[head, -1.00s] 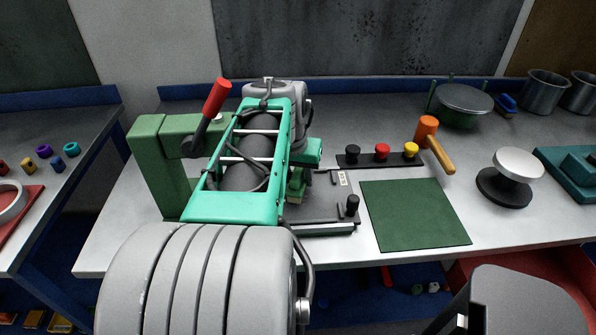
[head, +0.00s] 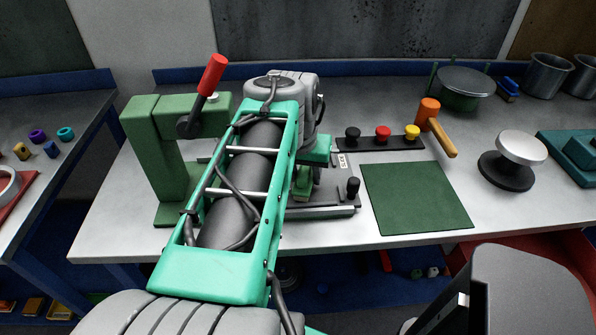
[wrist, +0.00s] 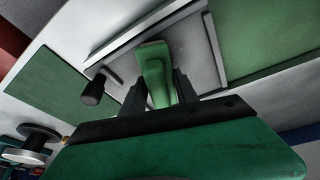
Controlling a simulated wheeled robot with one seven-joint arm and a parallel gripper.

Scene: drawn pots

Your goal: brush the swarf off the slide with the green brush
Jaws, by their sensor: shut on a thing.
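The green brush (wrist: 154,62) is between the two dark fingers of my gripper (wrist: 157,82), which is shut on it. In the head view a small part of the brush (head: 303,184) shows below my teal wrist. The slide (head: 330,197) is a dark plate with a pale front edge and a black knob (head: 353,187). The brush is over the slide's left part in the head view; I cannot tell whether it touches. The slide also shows in the wrist view (wrist: 201,55). I cannot make out any swarf. My arm hides the slide's left end.
A green press (head: 158,150) with a red-handled lever stands left of my arm. A strip with black, red and yellow knobs (head: 383,143) lies behind the slide. An orange mallet (head: 430,115) and a silver-topped stand (head: 520,150) are to the right. The green mat (head: 415,198) is bare.

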